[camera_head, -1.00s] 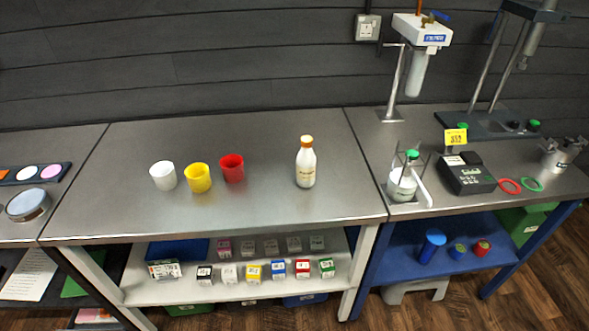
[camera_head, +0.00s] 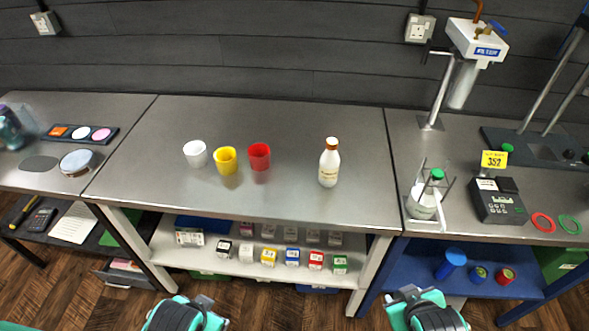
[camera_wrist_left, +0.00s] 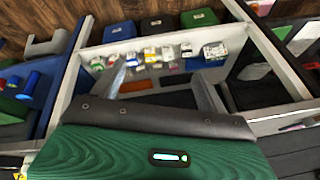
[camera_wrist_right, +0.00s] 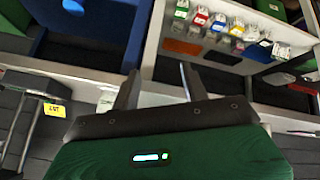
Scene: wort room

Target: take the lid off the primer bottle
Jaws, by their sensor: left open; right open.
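A white bottle with an orange-brown lid (camera_head: 329,162) stands upright near the back right of the middle table; its label is too small to read. A second bottle, with a green cap (camera_head: 427,200), stands in a wire holder on the right table. I cannot tell by label which is the primer bottle. My left gripper (camera_wrist_left: 159,76) and right gripper (camera_wrist_right: 160,72) are both open and empty. In the head view both arms show at the bottom edge, in front of the middle table and away from the bottles. Neither wrist view shows the white bottle.
White (camera_head: 196,153), yellow (camera_head: 226,160) and red (camera_head: 259,156) cups stand left of the white bottle. The table front (camera_head: 250,205) is clear. A shelf below (camera_head: 190,257) holds several small boxes. A filter unit (camera_head: 476,42) and a black device (camera_head: 497,201) are at right.

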